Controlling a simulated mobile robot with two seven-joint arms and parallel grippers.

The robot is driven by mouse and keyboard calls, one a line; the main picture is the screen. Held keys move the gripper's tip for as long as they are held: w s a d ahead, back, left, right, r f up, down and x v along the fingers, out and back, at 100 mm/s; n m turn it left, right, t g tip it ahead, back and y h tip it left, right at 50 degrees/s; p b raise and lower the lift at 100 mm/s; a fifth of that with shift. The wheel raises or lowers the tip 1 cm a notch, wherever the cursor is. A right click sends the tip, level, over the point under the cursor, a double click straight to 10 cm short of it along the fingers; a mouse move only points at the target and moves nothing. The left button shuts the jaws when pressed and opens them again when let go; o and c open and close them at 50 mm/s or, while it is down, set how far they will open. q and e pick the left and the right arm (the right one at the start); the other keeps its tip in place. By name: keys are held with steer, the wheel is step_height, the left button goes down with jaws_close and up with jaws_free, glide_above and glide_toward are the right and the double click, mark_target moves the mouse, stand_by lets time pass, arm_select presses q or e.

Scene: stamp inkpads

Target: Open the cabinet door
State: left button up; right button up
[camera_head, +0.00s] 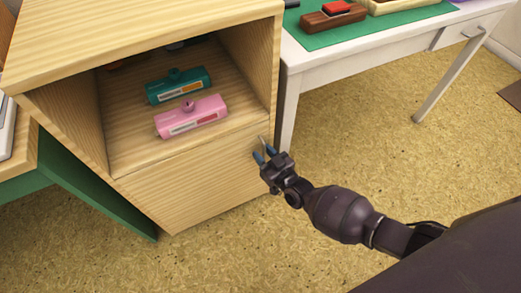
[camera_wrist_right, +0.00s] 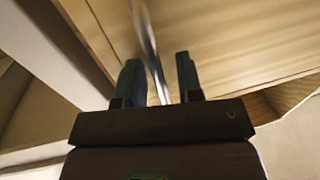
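The light wooden cabinet (camera_head: 120,35) has an open upper shelf and a flat lower front panel (camera_head: 190,190), which appears shut. A thin metal handle (camera_head: 263,144) stands near the panel's right edge. My right gripper (camera_head: 264,153) is at this handle, with its fingers apart. In the right wrist view, the handle (camera_wrist_right: 147,38) runs down between the two open fingers (camera_wrist_right: 158,85), nearer the left one. I cannot tell whether either finger touches it. My left gripper is not in view.
A teal stamp (camera_head: 178,86) and a pink stamp (camera_head: 190,118) lie on the open shelf. A white desk (camera_head: 340,62) with a green mat (camera_head: 345,32) stands close on the right. A green panel (camera_head: 95,195) is at the left. The floor in front is clear.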

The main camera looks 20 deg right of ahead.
steer(key=shift+c, duration=0.2)
jaws_close()
steer(key=shift+s, duration=0.2)
